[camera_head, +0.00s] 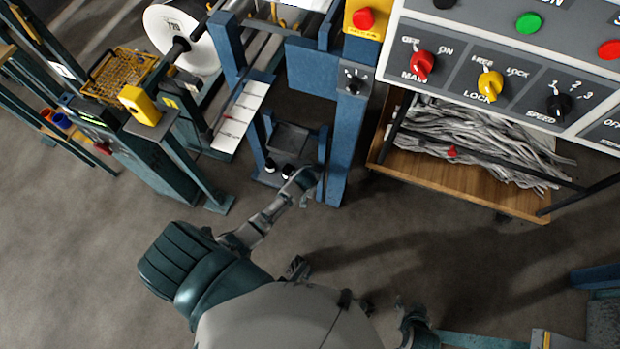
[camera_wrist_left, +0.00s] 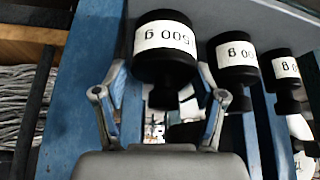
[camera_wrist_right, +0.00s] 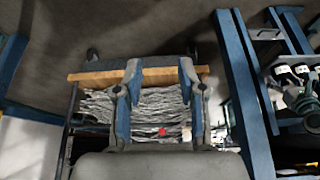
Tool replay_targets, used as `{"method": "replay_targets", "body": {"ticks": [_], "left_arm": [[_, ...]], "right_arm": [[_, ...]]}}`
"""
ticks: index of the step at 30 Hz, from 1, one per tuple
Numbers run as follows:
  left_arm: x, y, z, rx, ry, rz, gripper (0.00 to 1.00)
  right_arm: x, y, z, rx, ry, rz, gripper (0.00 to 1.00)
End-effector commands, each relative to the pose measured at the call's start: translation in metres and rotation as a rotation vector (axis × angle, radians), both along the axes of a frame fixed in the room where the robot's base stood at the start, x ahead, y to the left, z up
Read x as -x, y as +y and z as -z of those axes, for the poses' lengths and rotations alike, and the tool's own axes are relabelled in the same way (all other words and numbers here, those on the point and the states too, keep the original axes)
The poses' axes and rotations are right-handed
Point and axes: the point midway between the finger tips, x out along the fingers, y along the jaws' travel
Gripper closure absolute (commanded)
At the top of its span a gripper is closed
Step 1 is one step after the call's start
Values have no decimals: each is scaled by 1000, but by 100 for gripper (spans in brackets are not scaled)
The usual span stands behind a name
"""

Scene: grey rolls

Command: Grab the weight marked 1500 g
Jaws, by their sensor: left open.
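Several black weights with white labels stand in a row in the left wrist view, shown upside down. The largest weight (camera_wrist_left: 165,62) has a label reading "500 g", with what may be a 1 cut off at its edge. My left gripper (camera_wrist_left: 160,95) is open around this weight's knob end, one finger on each side; contact cannot be told. In the head view my left gripper (camera_head: 306,182) is at the blue stand beside small black weights (camera_head: 270,166). My right gripper (camera_wrist_right: 161,70) is open and empty; it shows small in the head view (camera_head: 409,307).
A wooden-bottomed cart (camera_head: 490,200) with grey strips (camera_head: 470,135) stands right of the blue post (camera_head: 345,140). A control panel (camera_head: 520,60) is above it. A white roll (camera_head: 185,35) is at the upper left.

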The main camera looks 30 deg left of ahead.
Motion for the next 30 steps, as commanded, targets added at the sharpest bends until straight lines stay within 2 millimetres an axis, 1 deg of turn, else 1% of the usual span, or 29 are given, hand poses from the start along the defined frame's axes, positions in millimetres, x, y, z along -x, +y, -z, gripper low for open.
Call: {"method": "replay_targets", "body": {"ticks": [1, 3, 6, 9, 15, 17, 18, 20, 21, 23, 24, 25, 30], "left_arm": [[-2, 2, 8, -1, 3, 0, 30], [-5, 3, 13, 0, 2, 0, 30], [-8, 4, 17, 0, 1, 1, 30], [-9, 4, 18, 0, 0, 1, 30], [-9, 4, 17, 0, -1, 1, 30], [-9, 4, 17, -1, -1, 1, 45], [-9, 4, 17, -1, -1, 1, 55], [-9, 4, 17, -1, -1, 1, 70], [-9, 4, 17, 0, 0, 1, 80], [-9, 4, 17, 0, 0, 1, 95], [-9, 4, 17, 0, 0, 1, 100], [-12, 4, 14, 0, -8, 2, 100], [-11, 4, 14, -1, -7, 2, 100]], "right_arm": [[-8, 3, 2, -10, -40, -3, 60], [-19, 8, -1, -24, -95, -6, 60], [-29, 12, -5, -36, -151, -8, 60], [-34, 13, -7, -42, -174, -9, 60], [-34, 12, -8, -43, -176, -9, 60], [-34, 12, -8, -44, -176, -9, 60], [-34, 12, -7, -43, -175, -9, 60], [-34, 12, -7, -41, -173, -9, 60], [-34, 12, -7, -41, -174, -9, 60], [-35, 12, -7, -41, -174, -9, 60], [-35, 12, -7, -41, -173, -9, 60], [-34, 12, -7, -41, -173, -9, 60], [-34, 12, -7, -42, -173, -10, 60]]}}
